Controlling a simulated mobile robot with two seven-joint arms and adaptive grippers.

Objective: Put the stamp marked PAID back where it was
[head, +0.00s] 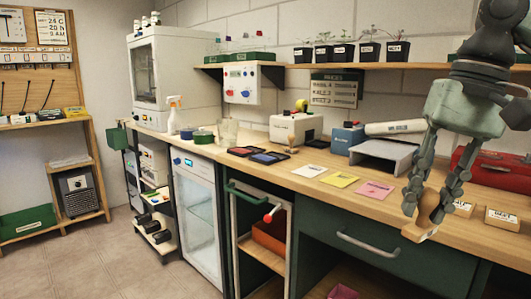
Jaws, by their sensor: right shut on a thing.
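My right gripper (430,205) is shut on a wooden stamp (418,233). The stamp's block hangs below the fingertips, slightly tilted, with a pale label on its front that I cannot read for certain. In the picture it overlaps the bench's front edge. Two other wooden stamps with white labels, a nearer one (500,218) and one closer to the gripper (463,209), stand on the bench just right of the held stamp. Their lettering is too small to read surely. My left gripper is out of view.
Pink (374,190), yellow (340,180) and white (310,170) papers lie left of the gripper on the bench (330,200). Dark ink pads (268,157) lie further left. A grey tray (388,150) and a red toolbox (490,170) stand behind.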

